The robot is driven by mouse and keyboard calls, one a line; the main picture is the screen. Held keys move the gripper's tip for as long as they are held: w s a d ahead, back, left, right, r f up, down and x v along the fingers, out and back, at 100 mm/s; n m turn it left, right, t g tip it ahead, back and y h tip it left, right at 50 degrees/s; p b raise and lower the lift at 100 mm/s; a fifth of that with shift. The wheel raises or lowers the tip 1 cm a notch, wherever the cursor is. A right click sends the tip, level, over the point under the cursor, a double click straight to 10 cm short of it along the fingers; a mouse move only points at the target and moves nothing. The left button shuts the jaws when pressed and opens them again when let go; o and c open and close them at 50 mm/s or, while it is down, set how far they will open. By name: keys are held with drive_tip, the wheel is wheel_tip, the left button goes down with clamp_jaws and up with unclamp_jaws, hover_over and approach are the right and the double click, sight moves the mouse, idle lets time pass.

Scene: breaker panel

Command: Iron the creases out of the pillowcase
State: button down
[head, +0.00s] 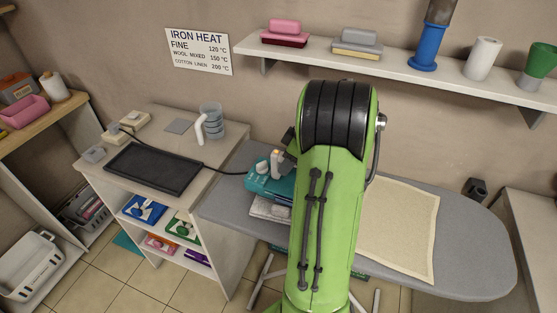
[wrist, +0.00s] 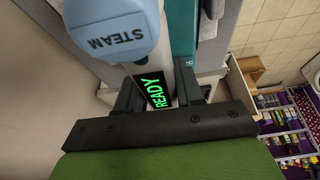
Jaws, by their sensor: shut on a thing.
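The iron (head: 262,186) is teal with a pale handle. It is at the left part of the ironing board (head: 470,250), partly behind my arm. My gripper (wrist: 160,92) is shut on the iron's handle; its fingers lie either side of a lit green READY display (wrist: 157,92). A light blue STEAM part (wrist: 110,30) and a strip of teal body (wrist: 183,30) show in the wrist view. The cream pillowcase (head: 402,228) lies flat on the board's right part, its left side hidden by my arm. I cannot make out its creases clearly.
A pale layered thing (head: 268,209) is below the iron. A dark cord (head: 222,172) runs left to a side table with a black tray (head: 155,168) and a clear jug (head: 211,121). A wall shelf (head: 400,68) holds several items. A heat sign (head: 199,51) hangs behind.

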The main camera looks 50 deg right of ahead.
sight(258, 166)
drive_tip(key=shift+s+d, duration=0.3)
drive_tip(key=shift+s, duration=0.25)
drive_tip(key=shift+s+d, duration=0.25)
drive_tip(key=shift+s, duration=0.3)
drive_tip(key=shift+w, duration=0.1)
drive_tip(key=shift+w+a+f+p, duration=0.1)
drive_tip(key=shift+w+a, duration=0.8)
drive_tip(key=shift+w, duration=0.7)
drive_tip(key=shift+w+a+p, duration=0.1)
drive_tip(key=shift+w+a, duration=0.85)
drive_tip(key=shift+w, duration=0.65)
drive_tip(key=shift+w+a+f+p, duration=0.1)
drive_tip(key=shift+w+a, duration=0.8)
drive_tip(key=shift+w, duration=0.7)
